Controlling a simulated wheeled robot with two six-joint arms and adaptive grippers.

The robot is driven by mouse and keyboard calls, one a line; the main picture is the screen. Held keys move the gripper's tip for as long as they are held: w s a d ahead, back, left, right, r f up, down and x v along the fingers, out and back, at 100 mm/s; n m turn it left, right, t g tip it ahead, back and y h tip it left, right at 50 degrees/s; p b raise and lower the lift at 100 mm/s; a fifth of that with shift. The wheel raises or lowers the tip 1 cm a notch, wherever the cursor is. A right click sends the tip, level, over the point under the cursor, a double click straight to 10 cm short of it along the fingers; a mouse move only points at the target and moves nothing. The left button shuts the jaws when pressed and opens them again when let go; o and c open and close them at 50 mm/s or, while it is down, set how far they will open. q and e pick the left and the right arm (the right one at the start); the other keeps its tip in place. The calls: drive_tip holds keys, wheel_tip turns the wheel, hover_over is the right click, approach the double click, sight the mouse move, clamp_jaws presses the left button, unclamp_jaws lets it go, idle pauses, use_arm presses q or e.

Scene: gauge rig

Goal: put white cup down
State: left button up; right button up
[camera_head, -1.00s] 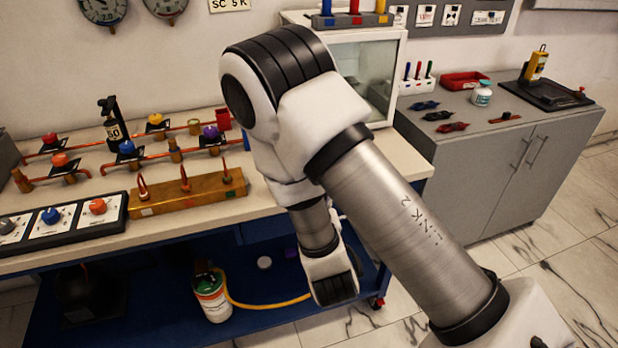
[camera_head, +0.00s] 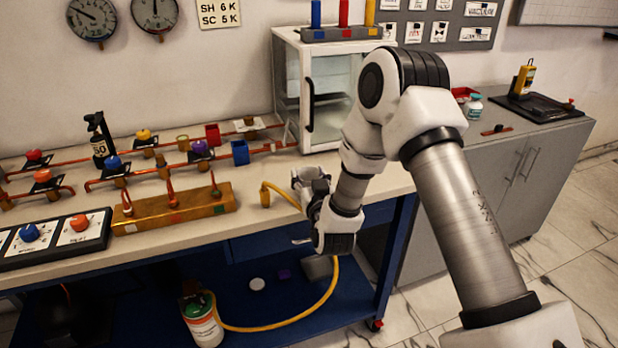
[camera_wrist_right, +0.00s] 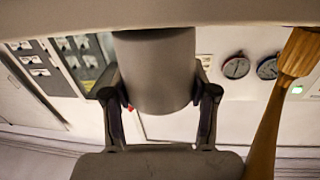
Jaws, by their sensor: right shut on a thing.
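My right gripper (camera_head: 310,184) is at the front edge of the bench's right end, partly hidden by its own wrist. In the right wrist view, its two fingers (camera_wrist_right: 160,105) are closed on the sides of a plain cylinder, the white cup (camera_wrist_right: 155,72), which looks grey in the shade. In the head view only a small pale part of the cup (camera_head: 308,172) shows at the fingers. I cannot tell whether its base touches the bench top (camera_head: 262,222). My left gripper is not in view.
A yellow hose (camera_head: 334,275) rises beside the right gripper to the bench edge. A brass block (camera_head: 175,208) with red-tipped fittings and a blue cup (camera_head: 240,152) stand left of it. A glass-fronted cabinet (camera_head: 292,85) stands behind. Bare bench top lies between.

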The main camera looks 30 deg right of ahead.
drive_tip(key=shift+w+f, duration=0.15)
drive_tip(key=shift+f, duration=0.35)
drive_tip(key=o, duration=1.3)
drive_tip(key=shift+c, duration=0.2)
